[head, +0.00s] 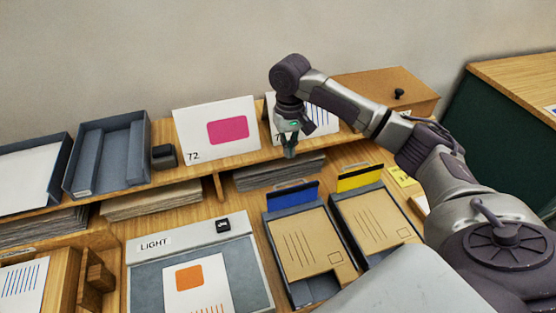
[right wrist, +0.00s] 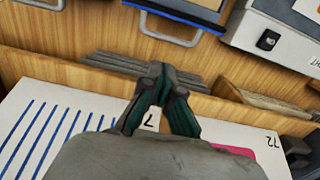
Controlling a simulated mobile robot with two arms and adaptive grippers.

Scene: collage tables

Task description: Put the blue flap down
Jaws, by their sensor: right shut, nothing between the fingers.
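The blue flap (head: 291,196) stands raised at the back edge of a grey tray (head: 271,253) that holds a brown envelope (head: 303,243). In the right wrist view, part of the blue flap (right wrist: 180,9) shows at the top edge, with a metal handle beside it. My right gripper (head: 289,152) is shut and empty, pointing down above and behind the blue flap, in front of the shelf cards. Its closed fingers also show in the right wrist view (right wrist: 160,70), apart from the flap. My left gripper is not in view.
A second tray with a yellow flap (head: 359,177) stands to the right. A light box (head: 144,246) is at the left. Behind, a shelf holds a pink-marked card (head: 217,128), a blue-striped card (head: 323,120) and a wooden box (head: 390,88). Stacked grey sheets (head: 279,171) lie under the shelf.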

